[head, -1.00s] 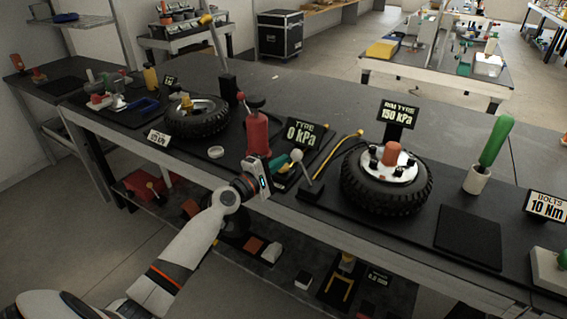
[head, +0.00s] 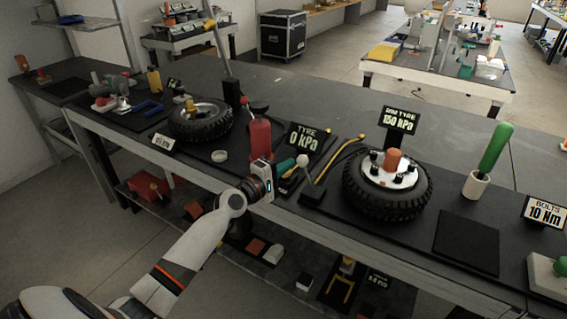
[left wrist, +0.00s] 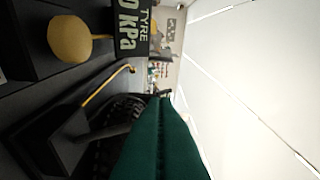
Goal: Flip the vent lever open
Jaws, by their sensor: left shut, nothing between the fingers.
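The vent lever is a thin rod with a pale ball knob (head: 302,160) on a black base (head: 312,194), on the bench between the tyre sign and the right wheel. The rod leans a little left. In the left wrist view the black base (left wrist: 62,142) and part of the rod show; the knob seems hidden behind my green finger. My left gripper (head: 288,166) is shut and empty, its green tip just left of the knob; whether it touches is unclear. The closed green finger (left wrist: 160,130) fills the lower middle of the left wrist view. My right gripper is not in view.
The "TYRE 0 kPa" sign (head: 304,138) stands behind the lever, with a red bottle-like object (head: 260,136) to its left. A rounded yellow object (left wrist: 70,40) sits near the sign.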

